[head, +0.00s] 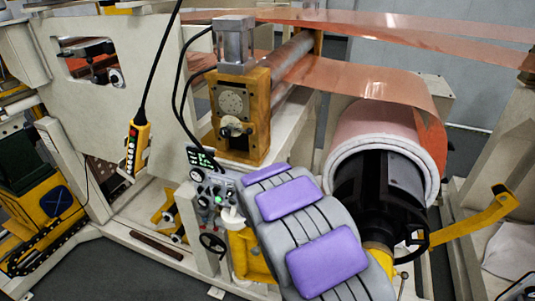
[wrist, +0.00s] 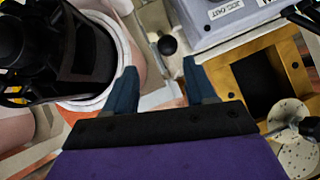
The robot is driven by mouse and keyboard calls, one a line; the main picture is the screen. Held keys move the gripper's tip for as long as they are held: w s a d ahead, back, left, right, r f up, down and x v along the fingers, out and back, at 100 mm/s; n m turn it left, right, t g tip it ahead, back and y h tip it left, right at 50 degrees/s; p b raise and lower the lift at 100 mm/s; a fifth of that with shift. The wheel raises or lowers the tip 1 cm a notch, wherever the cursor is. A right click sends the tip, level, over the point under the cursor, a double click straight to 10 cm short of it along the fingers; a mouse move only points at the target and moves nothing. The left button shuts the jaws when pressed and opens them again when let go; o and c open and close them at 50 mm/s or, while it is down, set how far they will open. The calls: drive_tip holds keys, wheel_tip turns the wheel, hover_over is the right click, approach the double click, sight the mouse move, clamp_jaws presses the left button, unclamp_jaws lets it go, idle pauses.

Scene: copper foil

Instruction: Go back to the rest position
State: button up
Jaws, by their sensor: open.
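My gripper (wrist: 158,64) shows in the wrist view with its two dark blue fingers spread apart. Nothing is between them. Beyond the fingertips is a small black ball knob (wrist: 168,45); I cannot tell how far it is from them. In the head view my grey arm with purple pads reaches up from the lower right towards the control panel (head: 210,187). The gripper's fingers cannot be made out there, as the arm hides that area.
A copper foil roll (head: 372,128) on a black hub (head: 385,185) stands right of my arm. A yellow pendant (head: 137,148) hangs at the left. A yellow roller block (head: 238,120) stands behind the panel. Bare floor (head: 100,272) shows at the lower left.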

drive_tip(key=s+d+f+n+g+b, duration=0.1)
drive_tip(key=s+d+f+g+b, duration=0.3)
drive_tip(key=s, duration=1.3)
drive_tip(key=s+d+f+n+g+b, duration=0.2)
drive_tip(key=s+d+f+g+b, duration=0.2)
drive_tip(key=s+b, duration=0.7)
drive_tip(key=s+d+f+n+g+y+b, duration=0.1)
drive_tip(key=s+d+f+g+b, duration=0.3)
drive_tip(key=s, duration=1.9)
drive_tip(key=shift+d+n+g+b, duration=0.35)
drive_tip(key=shift+n+b, duration=0.25)
drive_tip(key=shift+b, duration=1.65)
drive_tip(key=shift+s+d, duration=0.1)
drive_tip(key=shift+d, duration=0.05)
drive_tip(key=shift+d, duration=0.25)
drive_tip(key=shift+c, duration=0.2)
